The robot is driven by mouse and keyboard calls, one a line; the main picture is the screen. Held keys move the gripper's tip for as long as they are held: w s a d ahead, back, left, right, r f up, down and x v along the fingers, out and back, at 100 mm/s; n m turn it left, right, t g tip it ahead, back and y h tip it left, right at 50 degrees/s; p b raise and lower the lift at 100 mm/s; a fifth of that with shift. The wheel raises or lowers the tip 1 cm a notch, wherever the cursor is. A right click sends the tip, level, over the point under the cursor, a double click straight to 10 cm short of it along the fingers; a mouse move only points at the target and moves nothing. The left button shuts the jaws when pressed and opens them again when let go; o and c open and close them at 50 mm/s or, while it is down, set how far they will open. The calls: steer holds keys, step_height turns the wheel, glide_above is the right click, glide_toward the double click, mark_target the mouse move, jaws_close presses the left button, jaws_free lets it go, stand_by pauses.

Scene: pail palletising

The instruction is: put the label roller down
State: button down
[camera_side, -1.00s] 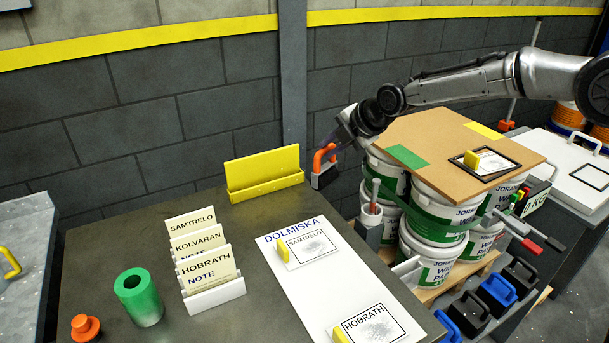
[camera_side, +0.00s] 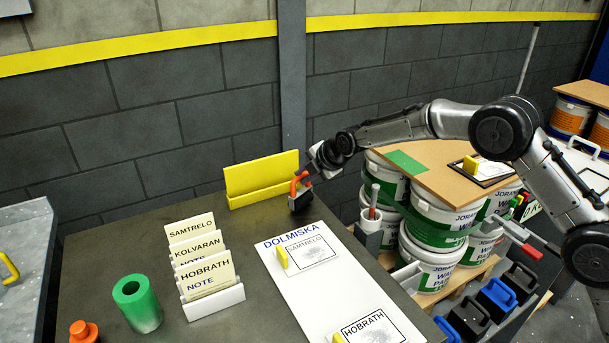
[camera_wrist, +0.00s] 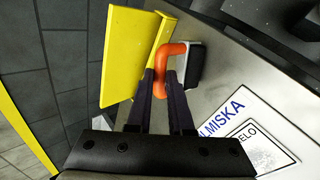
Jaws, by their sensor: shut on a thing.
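The label roller has an orange handle (camera_side: 299,181) and a dark head (camera_side: 300,200). My gripper (camera_side: 307,176) is shut on the orange handle, which also shows between the fingers in the wrist view (camera_wrist: 172,58). The roller's head hangs at the bottom, over the back right part of the dark table (camera_side: 160,210), just right of the yellow stand (camera_side: 262,178). In the wrist view the yellow stand (camera_wrist: 132,55) is close beside the handle. I cannot tell whether the head touches the table.
The white DOLMISKA board (camera_side: 335,280) lies in front of the roller. A card rack (camera_side: 215,300), a green cylinder (camera_side: 137,303) and an orange knobbed thing (camera_side: 83,332) stand on the table. Stacked pails (camera_side: 440,215) under a brown board stand to the right.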

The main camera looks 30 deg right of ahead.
stand_by(0.3)
steer(key=c, duration=1.2)
jaws_free()
steer(key=shift+f, duration=0.2)
steer(key=o, duration=0.4)
steer(key=shift+r, duration=0.25)
steer(key=shift+v, duration=5.95)
